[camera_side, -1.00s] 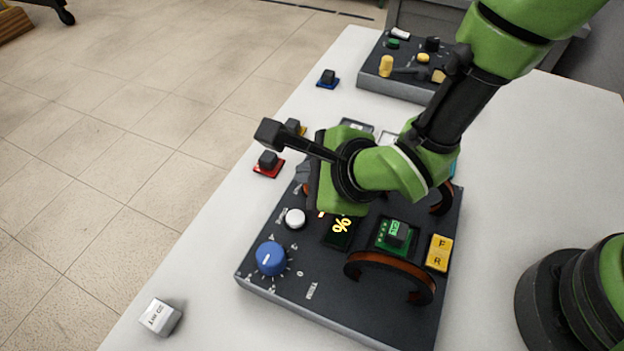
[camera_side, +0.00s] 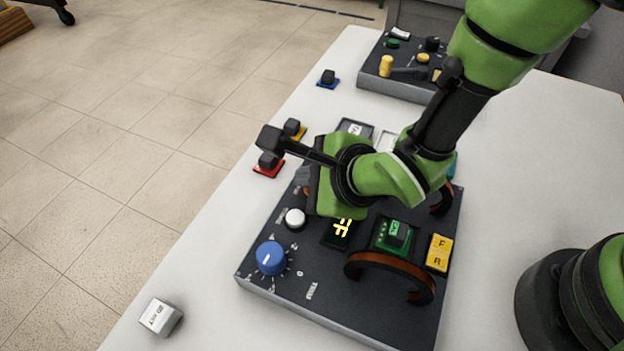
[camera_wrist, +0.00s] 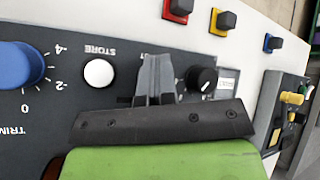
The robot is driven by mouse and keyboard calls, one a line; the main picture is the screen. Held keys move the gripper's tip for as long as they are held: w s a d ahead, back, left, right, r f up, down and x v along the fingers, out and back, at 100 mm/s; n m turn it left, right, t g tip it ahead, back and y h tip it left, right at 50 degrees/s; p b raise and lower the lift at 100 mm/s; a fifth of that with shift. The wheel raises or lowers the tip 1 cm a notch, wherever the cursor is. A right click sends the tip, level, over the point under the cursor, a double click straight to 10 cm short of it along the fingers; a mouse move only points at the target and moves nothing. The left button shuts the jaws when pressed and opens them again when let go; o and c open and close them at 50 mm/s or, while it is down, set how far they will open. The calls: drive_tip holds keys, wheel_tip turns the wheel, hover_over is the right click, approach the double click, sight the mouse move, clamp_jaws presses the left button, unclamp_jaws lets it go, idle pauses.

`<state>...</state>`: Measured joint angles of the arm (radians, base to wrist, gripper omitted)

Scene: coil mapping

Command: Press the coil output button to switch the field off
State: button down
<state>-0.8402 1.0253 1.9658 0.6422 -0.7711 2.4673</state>
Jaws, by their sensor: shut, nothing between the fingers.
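The dark control panel (camera_side: 290,302) lies on the white table. My gripper (camera_wrist: 156,80) points down at it in the wrist view, its grey fingers shut and empty. The fingers lie between the white STORE button (camera_wrist: 99,73) and a small black knob (camera_wrist: 202,80). I cannot make out the coil output button; the fingers hide the panel there, including part of a label. In the side view, my gripper (camera_side: 304,178) is over the panel's far left part, beyond the white button (camera_side: 295,218). I cannot tell whether the fingertips touch anything.
A second box (camera_side: 385,88) stands behind.

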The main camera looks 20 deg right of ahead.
drive_tip(key=shift+r, duration=0.5)
drive_tip(key=shift+r, duration=2.95)
drive_tip(key=s+d+r+n, duration=0.1)
drive_tip(key=d+r+n, duration=0.6)
drive_tip(key=d+r, duration=0.6)
drive_tip(key=s+d+r+n+h, duration=0.2)
drive_tip(key=s+d+r+n, duration=0.4)
drive_tip(key=s+d+n, duration=0.4)
drive_tip(key=s, duration=0.3)
drive_tip(key=shift+s+d+r+g, duration=0.15)
drive_tip(key=shift+s+d+g, duration=0.25)
